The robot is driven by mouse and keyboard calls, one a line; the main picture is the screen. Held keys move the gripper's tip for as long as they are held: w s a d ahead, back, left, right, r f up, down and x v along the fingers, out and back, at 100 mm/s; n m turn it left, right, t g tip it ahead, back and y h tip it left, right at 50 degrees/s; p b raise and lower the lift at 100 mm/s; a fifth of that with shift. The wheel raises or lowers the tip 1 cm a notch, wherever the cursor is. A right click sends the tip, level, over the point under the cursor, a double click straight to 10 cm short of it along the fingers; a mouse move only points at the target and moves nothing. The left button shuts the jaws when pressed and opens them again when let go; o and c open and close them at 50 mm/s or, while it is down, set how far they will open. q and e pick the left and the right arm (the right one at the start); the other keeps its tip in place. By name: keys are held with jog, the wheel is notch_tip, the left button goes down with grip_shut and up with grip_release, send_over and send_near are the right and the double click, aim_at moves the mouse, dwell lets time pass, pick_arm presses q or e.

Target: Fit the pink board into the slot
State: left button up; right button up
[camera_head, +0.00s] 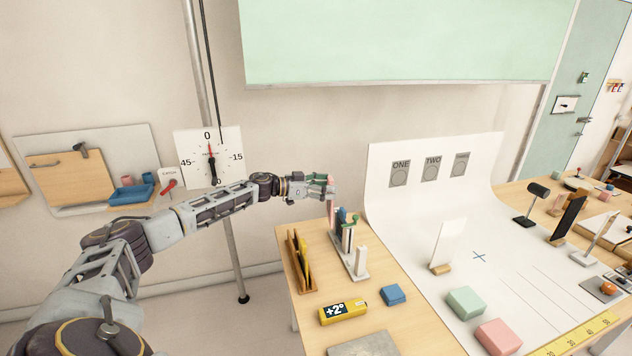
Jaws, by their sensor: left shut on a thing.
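My left gripper (322,187) reaches in from the left over the near wooden table. It is shut on the pink board (331,210), a thin upright piece that hangs below the fingertips. A slotted rack (352,272) with a pale base stands on the table just below and to the right of the board. My right gripper is not in view.
A wooden holder (301,275) with yellow and dark upright pieces stands left of the rack.

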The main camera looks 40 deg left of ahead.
pick_arm(q)
jog(key=w+d+n+t+y+p, duration=0.1)
jog(key=w+d+n+y+p, duration=0.1)
jog(key=d, duration=0.8)
jog(key=shift+w+d+t+p, duration=0.15)
jog(key=shift+w+t+p, duration=0.15)
jog(key=shift+w+p, duration=0.7)
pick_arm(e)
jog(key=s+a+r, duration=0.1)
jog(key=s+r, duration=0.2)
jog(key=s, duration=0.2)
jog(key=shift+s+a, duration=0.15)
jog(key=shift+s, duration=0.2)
pick_arm(q)
jog(key=shift+s, duration=0.1)
jog(key=shift+f, duration=0.25)
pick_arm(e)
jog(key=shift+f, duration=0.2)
pick_arm(q)
jog(key=shift+f+b, duration=0.9)
jog(key=shift+f, duration=0.25)
jog(key=shift+f+b, duration=1.15)
jog(key=shift+b, duration=0.4)
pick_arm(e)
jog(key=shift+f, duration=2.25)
